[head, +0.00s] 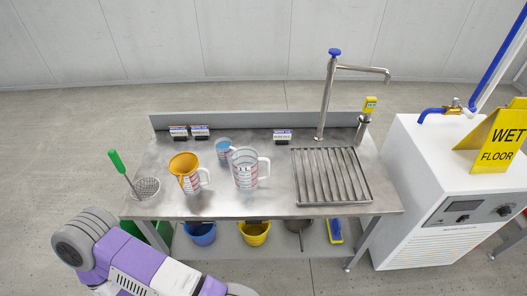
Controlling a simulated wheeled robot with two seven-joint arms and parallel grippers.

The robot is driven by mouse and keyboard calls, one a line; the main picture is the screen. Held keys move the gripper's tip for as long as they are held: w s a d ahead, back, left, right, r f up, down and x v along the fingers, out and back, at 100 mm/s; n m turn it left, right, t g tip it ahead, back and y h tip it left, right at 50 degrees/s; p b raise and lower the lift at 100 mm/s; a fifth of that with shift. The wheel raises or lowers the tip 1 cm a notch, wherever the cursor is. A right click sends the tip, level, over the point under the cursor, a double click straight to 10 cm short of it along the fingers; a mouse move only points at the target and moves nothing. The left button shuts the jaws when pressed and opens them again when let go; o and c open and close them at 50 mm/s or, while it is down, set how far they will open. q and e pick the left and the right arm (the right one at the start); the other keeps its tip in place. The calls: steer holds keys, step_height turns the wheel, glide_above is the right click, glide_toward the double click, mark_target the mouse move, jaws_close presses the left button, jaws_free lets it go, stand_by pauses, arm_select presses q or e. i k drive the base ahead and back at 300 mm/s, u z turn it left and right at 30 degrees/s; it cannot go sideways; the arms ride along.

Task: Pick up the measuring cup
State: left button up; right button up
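A clear measuring cup (245,170) with red markings and a handle on its right stands upright on the steel table. The pictures do not show which cup the task means. My purple and white arm shows at the lower left, in front of the table, but no gripper fingers are visible.
A steel table (290,207) carries a slatted drain rack (331,176), a tall tap (328,100) and a strainer with a green handle (116,160). Buckets (255,233) stand on the lower shelf. A white machine (430,200) with a yellow wet-floor sign (495,140) stands at the right.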

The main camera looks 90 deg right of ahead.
mark_target(223, 146)
steer(key=k, duration=0.3)
steer(key=z, duration=0.9)
